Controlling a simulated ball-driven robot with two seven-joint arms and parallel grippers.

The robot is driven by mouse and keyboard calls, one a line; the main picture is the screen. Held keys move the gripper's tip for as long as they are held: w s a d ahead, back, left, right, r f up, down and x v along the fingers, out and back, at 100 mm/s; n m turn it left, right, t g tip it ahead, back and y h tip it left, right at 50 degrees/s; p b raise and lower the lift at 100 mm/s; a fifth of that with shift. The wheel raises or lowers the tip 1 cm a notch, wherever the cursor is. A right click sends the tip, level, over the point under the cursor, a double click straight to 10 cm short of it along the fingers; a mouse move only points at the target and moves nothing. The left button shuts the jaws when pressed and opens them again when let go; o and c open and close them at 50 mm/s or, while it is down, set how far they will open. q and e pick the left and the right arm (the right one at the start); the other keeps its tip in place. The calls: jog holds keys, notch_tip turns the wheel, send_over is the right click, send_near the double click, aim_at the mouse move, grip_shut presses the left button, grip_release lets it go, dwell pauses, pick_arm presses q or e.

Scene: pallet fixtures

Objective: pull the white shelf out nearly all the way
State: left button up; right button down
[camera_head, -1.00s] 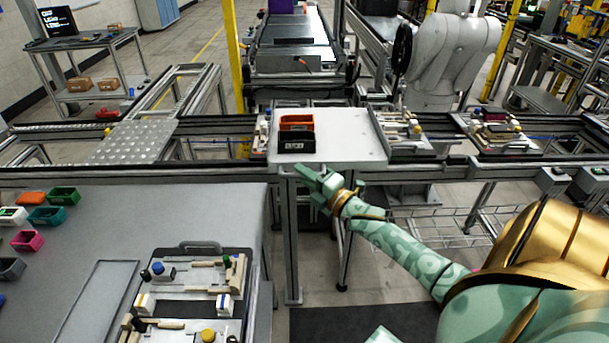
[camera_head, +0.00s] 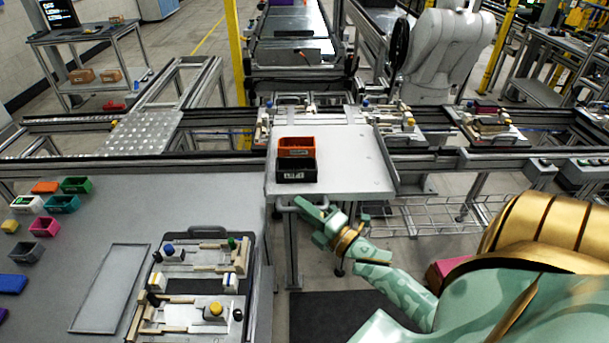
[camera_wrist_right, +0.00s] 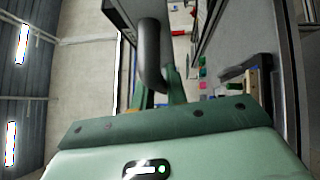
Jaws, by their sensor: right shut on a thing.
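The white shelf (camera_head: 345,160) extends toward me past the front rail in the head view. An orange bin (camera_head: 297,142) and a black bin (camera_head: 296,174) stand on its left part. My right gripper (camera_head: 312,207) is at the shelf's front edge, shut on the shelf's handle (camera_head: 287,204). In the right wrist view the handle (camera_wrist_right: 151,55) shows as a dark curved bar running down to the gripper fingers (camera_wrist_right: 162,92). The fingertips are partly hidden there. My left gripper is not in view.
A grey table (camera_head: 105,215) at the left holds several coloured bins and a tray with fixtures (camera_head: 205,255). Pallets with parts (camera_head: 490,122) lie on the conveyor behind and right of the shelf. A wire basket (camera_head: 425,217) hangs at the right. Floor is open below the shelf.

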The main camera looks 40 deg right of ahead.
jog(key=s+a, duration=0.4)
jog(key=s, duration=0.1)
jog(key=shift+s+a+p, duration=0.2)
jog(key=shift+a+p, duration=0.05)
jog(key=shift+p, duration=0.15)
jog(key=c, duration=1.4)
grip_release()
jog(key=s+d+f+b, duration=0.1)
jog(key=s+f+b, duration=0.1)
jog(key=s, duration=1.4)
jog(key=shift+d+b, duration=0.3)
jog(key=shift+b, duration=0.2)
jog(key=shift+f, duration=0.15)
